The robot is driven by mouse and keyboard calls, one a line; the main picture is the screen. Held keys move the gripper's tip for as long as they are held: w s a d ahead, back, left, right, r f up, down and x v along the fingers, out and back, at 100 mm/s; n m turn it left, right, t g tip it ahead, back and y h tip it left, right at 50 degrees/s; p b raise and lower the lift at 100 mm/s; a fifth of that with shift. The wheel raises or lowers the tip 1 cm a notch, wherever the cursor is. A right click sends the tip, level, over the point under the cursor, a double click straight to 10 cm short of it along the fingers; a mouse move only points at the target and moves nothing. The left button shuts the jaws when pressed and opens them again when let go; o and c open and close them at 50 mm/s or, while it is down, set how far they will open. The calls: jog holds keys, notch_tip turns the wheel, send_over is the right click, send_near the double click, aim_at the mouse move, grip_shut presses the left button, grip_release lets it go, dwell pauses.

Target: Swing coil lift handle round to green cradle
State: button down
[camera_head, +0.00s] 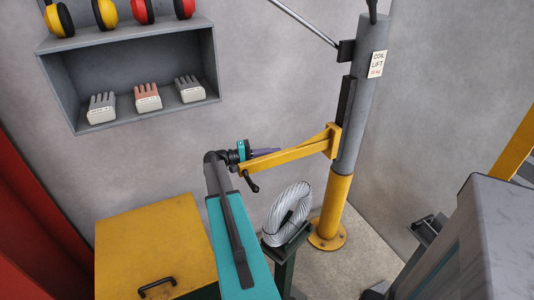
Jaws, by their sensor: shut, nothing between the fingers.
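The coil lift is a grey and yellow post (369,95) with a "COIL LIFT" label (377,65). Its yellow boom (290,155) reaches left from the post. A black handle (251,183) hangs below the boom's left end. My gripper (275,151) is at the boom's far side, close to its left part; its purple fingers are shut and empty, partly hidden by the boom. I cannot tell whether they touch it. A dark green stand (284,262), apparently the green cradle, stands below and right of the handle, with a grey wire coil (288,213) on top.
A yellow box (150,235) with a black handle is at lower left. A wall shelf (135,58) holds gloves and ear defenders at upper left. A grey machine (475,245) fills the lower right. Open floor shows right of the post's base.

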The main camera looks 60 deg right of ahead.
aim_at(281, 162)
dwell(0.4)
jog(key=shift+n+t+h, duration=0.7)
jog(key=shift+h, duration=0.1)
jog(key=shift+s+a+b, duration=0.4)
jog(key=shift+s+a, duration=0.25)
jog(key=shift+s, duration=0.25)
jog(key=shift+s+a+b, duration=0.4)
jog(key=shift+s+a, duration=0.25)
jog(key=shift+s, duration=0.2)
jog(key=shift+s+a+b, duration=0.4)
jog(key=shift+s+a, duration=0.25)
jog(key=shift+s, duration=0.25)
jog(key=s+a+b, duration=0.2)
jog(key=s+a, duration=0.1)
jog(key=s, duration=0.4)
jog(key=shift+a+b, duration=0.25)
jog(key=shift+b, duration=0.05)
jog(key=w+a+b, duration=0.2)
jog(key=w+a, duration=0.2)
jog(key=a, duration=0.4)
jog(key=shift+w+a, duration=0.4)
